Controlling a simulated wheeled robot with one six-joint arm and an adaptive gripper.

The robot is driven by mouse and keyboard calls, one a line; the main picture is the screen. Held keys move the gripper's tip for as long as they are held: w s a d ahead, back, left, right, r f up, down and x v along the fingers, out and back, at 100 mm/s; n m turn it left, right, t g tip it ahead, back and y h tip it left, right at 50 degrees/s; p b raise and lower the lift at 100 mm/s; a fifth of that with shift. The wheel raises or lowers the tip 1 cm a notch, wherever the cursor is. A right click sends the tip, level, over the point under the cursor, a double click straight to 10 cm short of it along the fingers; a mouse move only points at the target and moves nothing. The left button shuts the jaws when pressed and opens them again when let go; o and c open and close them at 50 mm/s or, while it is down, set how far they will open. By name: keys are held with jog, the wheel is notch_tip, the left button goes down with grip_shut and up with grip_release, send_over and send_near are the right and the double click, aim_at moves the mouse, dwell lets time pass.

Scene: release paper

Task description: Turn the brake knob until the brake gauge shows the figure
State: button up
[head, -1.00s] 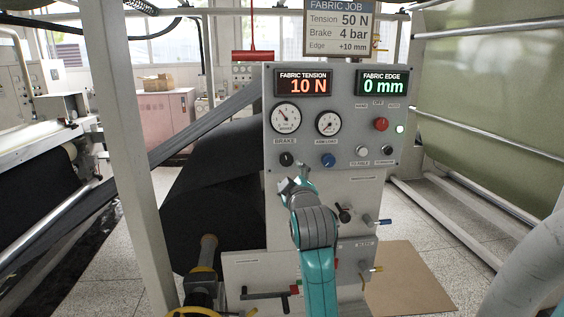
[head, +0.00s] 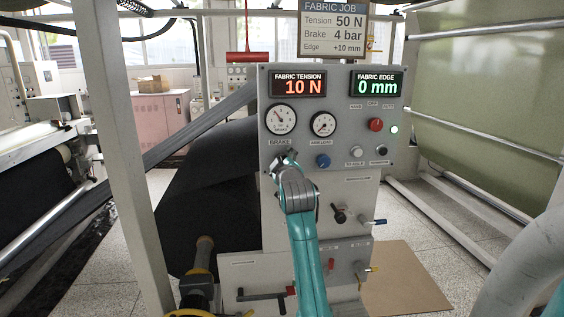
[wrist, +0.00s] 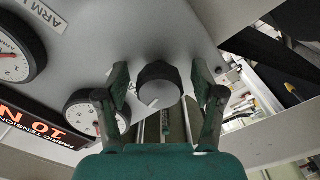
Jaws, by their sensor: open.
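The brake gauge (head: 281,119) is a round white dial at the upper left of the grey panel. Its needle leans to the upper left; the figures are too small to read. My gripper (head: 286,156) is in front of the panel just below the BRAKE label and hides the brake knob in the head view. In the wrist view the black brake knob (wrist: 158,84) is between the two spread fingers of my gripper (wrist: 160,82), with gaps on both sides. The job sign (head: 334,28) reads Brake 4 bar.
A blue knob (head: 323,161) and a second dial (head: 323,124) are just right of my gripper. A red button (head: 376,125) is farther right. Levers (head: 340,214) stick out below. The tension display (head: 298,84) reads 10 N and the edge display (head: 376,84) 0 mm.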

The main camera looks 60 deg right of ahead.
jog(key=c, duration=1.2)
jog(key=shift+o, duration=0.2)
jog(key=shift+m, duration=0.3)
jog(key=m, duration=0.4)
jog(key=shift+m, duration=0.3)
jog(key=m, duration=0.4)
jog(key=shift+w+m, duration=0.1)
jog(key=shift+m, duration=0.2)
jog(key=m, duration=0.4)
jog(key=shift+m, duration=2.6)
